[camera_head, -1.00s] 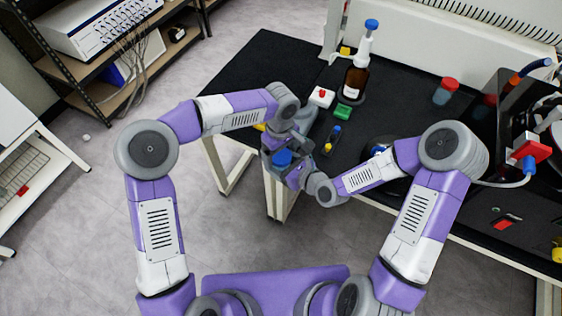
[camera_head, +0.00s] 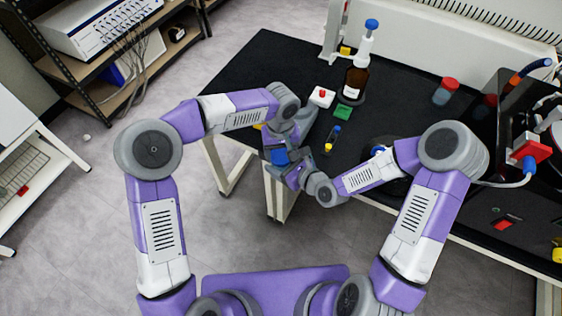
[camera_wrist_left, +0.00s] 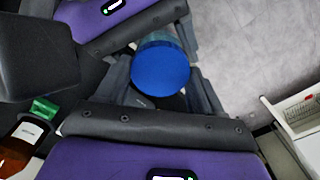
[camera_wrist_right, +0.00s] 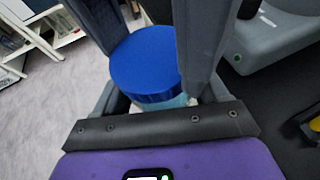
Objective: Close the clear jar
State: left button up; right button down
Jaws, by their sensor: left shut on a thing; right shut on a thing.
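The clear jar's teal-tinted body shows below its round blue lid in the right wrist view (camera_wrist_right: 172,102). The blue lid (camera_wrist_right: 145,62) also shows in the left wrist view (camera_wrist_left: 160,68) and, small, in the head view (camera_head: 280,156). My left gripper (camera_wrist_left: 160,85) has its fingers on both sides of the lid and appears shut on it. My right gripper (camera_wrist_right: 160,98) has its fingers lower, beside the jar body, and appears shut on that. The two grippers face each other closely. The fingers hide the seam, so I cannot tell whether the lid is seated.
The jar is held at the near edge of the black table (camera_head: 262,72). A brown bottle (camera_head: 355,82), a green block (camera_head: 343,111), a white item with a red top (camera_head: 321,96) and a red-capped jar (camera_head: 446,91) stand beyond. Floor lies open to the left.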

pick_arm(q)
jog(key=o, duration=1.2)
jog(key=shift+c, duration=0.2)
notch_tip(320, 180, up, 5)
jog(key=shift+f, duration=0.2)
jog(key=shift+o, duration=0.7)
